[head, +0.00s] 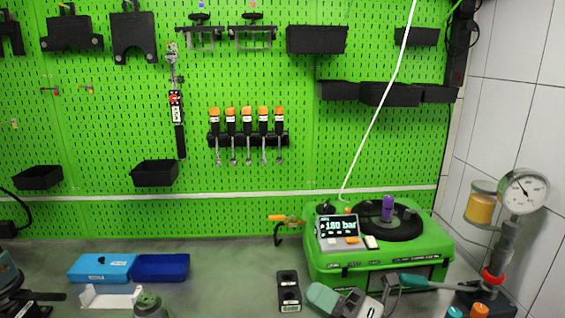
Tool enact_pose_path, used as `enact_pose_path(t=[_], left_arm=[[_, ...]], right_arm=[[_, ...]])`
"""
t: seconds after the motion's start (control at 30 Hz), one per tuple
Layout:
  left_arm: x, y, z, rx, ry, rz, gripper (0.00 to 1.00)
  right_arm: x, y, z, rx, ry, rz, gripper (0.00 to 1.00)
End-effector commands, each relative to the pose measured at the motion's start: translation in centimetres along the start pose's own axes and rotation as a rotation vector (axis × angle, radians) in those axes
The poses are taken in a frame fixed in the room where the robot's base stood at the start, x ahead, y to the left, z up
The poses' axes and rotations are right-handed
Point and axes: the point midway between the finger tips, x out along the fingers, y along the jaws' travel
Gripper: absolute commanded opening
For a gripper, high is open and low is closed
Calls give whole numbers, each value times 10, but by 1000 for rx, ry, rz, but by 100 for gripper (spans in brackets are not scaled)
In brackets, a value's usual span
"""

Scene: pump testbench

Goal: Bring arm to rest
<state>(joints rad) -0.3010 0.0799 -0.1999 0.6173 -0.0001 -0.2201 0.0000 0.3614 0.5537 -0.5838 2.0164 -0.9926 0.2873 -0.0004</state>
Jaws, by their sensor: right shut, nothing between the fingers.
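My right gripper (389,284) is low in the head view, in front of the lower front of the green pump testbench unit (432,247). Its jaws are shut with nothing between them. Part of my grey and teal right arm shows at the bottom edge. I cannot tell whether the gripper touches the unit or the teal lever (432,283) beside it. My left gripper is not clearly in view.
The unit's display (338,228) reads 180 bar. A pressure gauge (524,191) stands at the right. A black block (288,290) and blue cases (103,267) lie on the grey bench (225,265). A green pegboard (330,135) closes the back.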

Motion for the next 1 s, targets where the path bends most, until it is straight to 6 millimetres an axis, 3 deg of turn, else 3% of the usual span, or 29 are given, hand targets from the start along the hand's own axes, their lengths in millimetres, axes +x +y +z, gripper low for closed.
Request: enact_pose_path(t=[0.17, 0.27, 0.33, 0.5, 0.6, 0.8, 1.0], left_arm=[[0, 0, 0, 0, 1, 0, 64], [0, 0, -1, 0, 2, 0, 64], [0, 0, -2, 0, 3, 0, 64], [0, 0, -3, 0, 6, 0, 64], [0, 0, -3, 0, 6, 0, 64], [0, 0, -3, 0, 6, 0, 64], [0, 0, -3, 0, 6, 0, 64]], right_arm=[[-47, -13, 30, 433, -545, 81, 0], [-92, -40, 35, 676, -848, 48, 0], [-128, -65, 27, 846, -1055, -8, 0], [-207, -111, -22, 1190, -1457, -203, 0], [-238, -124, -55, 1326, -1609, -317, 0], [-280, -132, -116, 1524, -1815, -526, 0], [-309, -127, -168, 1671, -1956, -726, 0]])
